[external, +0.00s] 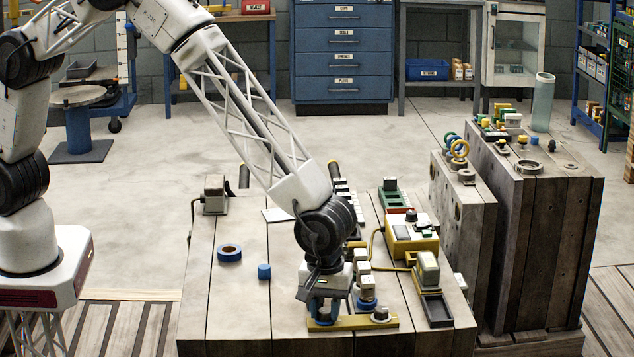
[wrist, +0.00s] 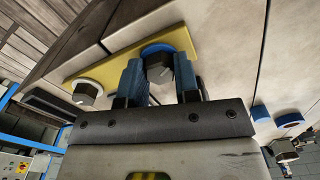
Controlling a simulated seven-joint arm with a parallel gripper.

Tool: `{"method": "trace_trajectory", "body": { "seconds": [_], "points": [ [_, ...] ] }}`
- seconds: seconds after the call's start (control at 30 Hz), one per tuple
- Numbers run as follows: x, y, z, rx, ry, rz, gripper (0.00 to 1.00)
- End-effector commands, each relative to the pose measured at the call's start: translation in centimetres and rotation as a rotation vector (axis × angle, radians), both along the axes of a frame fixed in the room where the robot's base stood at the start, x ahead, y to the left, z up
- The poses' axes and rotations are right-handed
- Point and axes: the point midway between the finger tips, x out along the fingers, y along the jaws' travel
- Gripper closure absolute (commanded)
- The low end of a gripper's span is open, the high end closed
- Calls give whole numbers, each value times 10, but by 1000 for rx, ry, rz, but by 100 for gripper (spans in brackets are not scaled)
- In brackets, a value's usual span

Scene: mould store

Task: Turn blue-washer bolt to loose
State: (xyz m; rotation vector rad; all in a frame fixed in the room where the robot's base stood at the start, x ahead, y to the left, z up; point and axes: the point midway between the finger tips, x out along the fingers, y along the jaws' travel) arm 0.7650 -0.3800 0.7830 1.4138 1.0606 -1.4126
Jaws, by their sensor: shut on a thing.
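The blue-washer bolt (wrist: 159,72) is a dark grey hex head on a blue washer, set at one end of a yellow plate (wrist: 112,60) in the wrist view. My gripper (wrist: 159,66) has its two blue fingers on either side of the bolt head, shut on it. In the external view my gripper (external: 325,311) points down at the left end of the yellow plate (external: 352,323), and its fingers hide that bolt. A second bolt (external: 381,314) with a pale washer stands at the plate's right end; it also shows in the wrist view (wrist: 86,92).
On the wooden block top (external: 235,310) lie a blue ring (external: 229,253) and a small blue cylinder (external: 264,271) to the left. A yellow box (external: 411,240) and a dark tray (external: 436,309) stand to the right. Small blocks stand close behind my gripper.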

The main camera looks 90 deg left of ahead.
Motion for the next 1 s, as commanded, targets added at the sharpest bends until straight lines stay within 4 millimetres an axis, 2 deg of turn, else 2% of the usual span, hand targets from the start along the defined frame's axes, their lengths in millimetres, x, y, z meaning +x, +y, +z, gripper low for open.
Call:
{"method": "trace_trajectory", "body": {
  "seconds": [0.03, 0.7, 1.0],
  "points": [
    [-3, 0, -8, 3, 7, 42, 94],
    [-3, 1, -4, 3, 6, 678, 94],
    [-2, 1, -3, 3, 5, 910, 94]
  ]
}}
